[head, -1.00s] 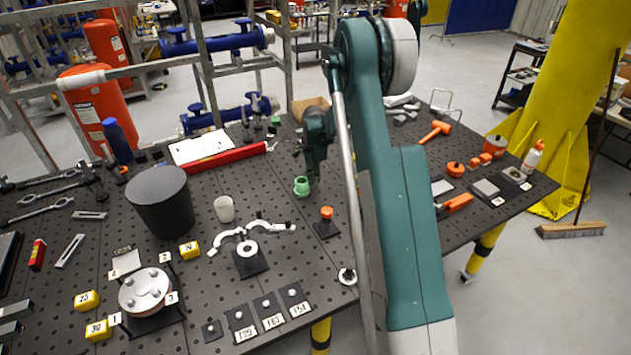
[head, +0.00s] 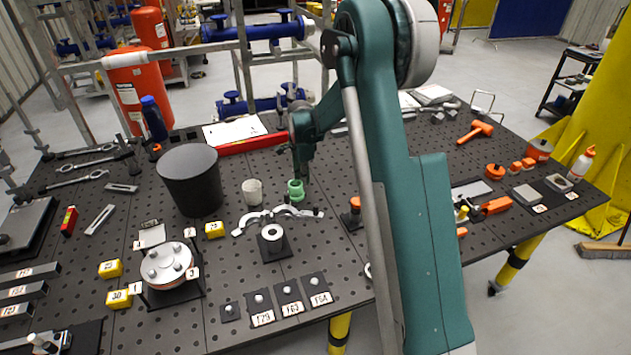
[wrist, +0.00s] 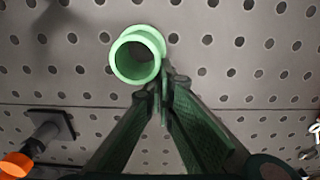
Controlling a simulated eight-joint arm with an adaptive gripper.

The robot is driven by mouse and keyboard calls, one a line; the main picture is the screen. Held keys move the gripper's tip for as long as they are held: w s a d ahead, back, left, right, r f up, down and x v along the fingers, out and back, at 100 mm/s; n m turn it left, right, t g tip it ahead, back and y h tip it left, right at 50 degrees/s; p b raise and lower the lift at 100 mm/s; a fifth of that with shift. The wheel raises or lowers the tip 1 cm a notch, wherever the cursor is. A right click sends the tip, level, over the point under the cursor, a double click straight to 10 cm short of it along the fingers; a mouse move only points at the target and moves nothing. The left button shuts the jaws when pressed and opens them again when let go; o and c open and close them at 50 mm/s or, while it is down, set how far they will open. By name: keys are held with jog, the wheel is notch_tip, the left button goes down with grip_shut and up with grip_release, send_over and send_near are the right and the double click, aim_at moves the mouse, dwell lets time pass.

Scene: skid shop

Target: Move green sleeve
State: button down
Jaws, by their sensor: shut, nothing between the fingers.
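The green sleeve (head: 296,190) stands upright on the dark perforated table, left of my arm. In the wrist view the green sleeve (wrist: 137,57) shows its open round end, just beyond my fingertips and a little to their left. My gripper (wrist: 162,88) is shut and empty, with its fingertips close together near the sleeve's lower right edge. I cannot tell whether they touch it. In the head view my gripper (head: 301,172) hangs above and close to the sleeve.
A white cup (head: 252,191) and a black bin (head: 191,180) stand to the left. A curved silver bracket (head: 262,219) lies just in front of the sleeve. An orange-topped post (head: 354,212) stands to the right. A red level (head: 252,144) lies behind.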

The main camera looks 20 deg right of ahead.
jog(key=shift+a, duration=0.7)
jog(key=shift+d, duration=0.2)
jog(key=shift+d, duration=0.55)
jog(key=d, duration=0.2)
jog(key=shift+d+r+b, duration=0.3)
jog(key=shift+b, duration=0.1)
notch_tip(320, 180, up, 9)
jog(key=shift+r, duration=0.2)
jog(key=shift+p, duration=0.3)
